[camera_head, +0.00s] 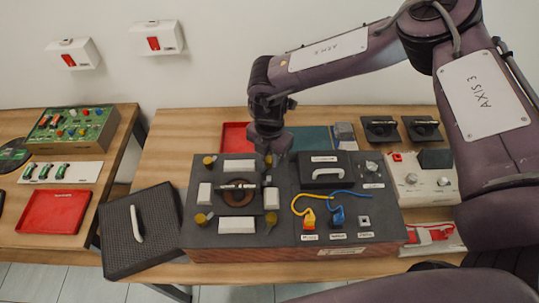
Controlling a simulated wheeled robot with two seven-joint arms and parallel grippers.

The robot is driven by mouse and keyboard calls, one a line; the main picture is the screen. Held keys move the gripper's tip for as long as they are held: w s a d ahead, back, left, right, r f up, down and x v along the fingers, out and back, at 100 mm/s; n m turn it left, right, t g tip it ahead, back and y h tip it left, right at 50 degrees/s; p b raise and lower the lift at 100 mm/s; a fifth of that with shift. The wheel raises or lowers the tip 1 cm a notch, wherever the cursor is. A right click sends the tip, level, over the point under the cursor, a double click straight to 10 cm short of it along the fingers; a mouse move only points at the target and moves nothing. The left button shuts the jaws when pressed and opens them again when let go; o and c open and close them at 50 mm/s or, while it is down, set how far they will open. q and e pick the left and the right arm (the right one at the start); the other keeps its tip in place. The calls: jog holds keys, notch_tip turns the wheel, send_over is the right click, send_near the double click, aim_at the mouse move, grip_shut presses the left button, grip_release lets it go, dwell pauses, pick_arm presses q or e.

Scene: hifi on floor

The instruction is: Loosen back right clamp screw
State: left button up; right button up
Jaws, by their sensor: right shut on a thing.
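A dark box (292,243) with a wooden front stands on the table. On its left half, white blocks surround a round brown recess (238,197) with a small light-coloured part across it. Yellow-topped clamp screws stand at the back left (208,161), front left (200,218) and front right (271,218). My right gripper (270,157) points down at the back right corner of this group and is shut on the back right clamp screw, which it mostly hides. My left gripper is not in view.
A dark lid with a light handle (138,224) leans beside the box on the left. The box's right half holds a black handled cover (325,170), blue and yellow cables and a connector. A white control unit (421,187) stands at right. A red tray (53,212) lies on the left table.

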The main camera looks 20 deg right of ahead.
jog(key=n+b, duration=0.1)
jog(key=n, duration=0.4)
jog(key=n+b, duration=0.1)
jog(key=n, duration=0.4)
jog(key=n+b, duration=0.2)
jog(key=n, duration=0.3)
jog(key=shift+w+n, duration=0.1)
jog(key=shift+n, duration=0.3)
jog(key=n+b, duration=0.2)
jog(key=n, duration=0.3)
jog(key=shift+r+n, duration=0.1)
jog(key=shift+n, duration=0.3)
jog(key=o, duration=1)
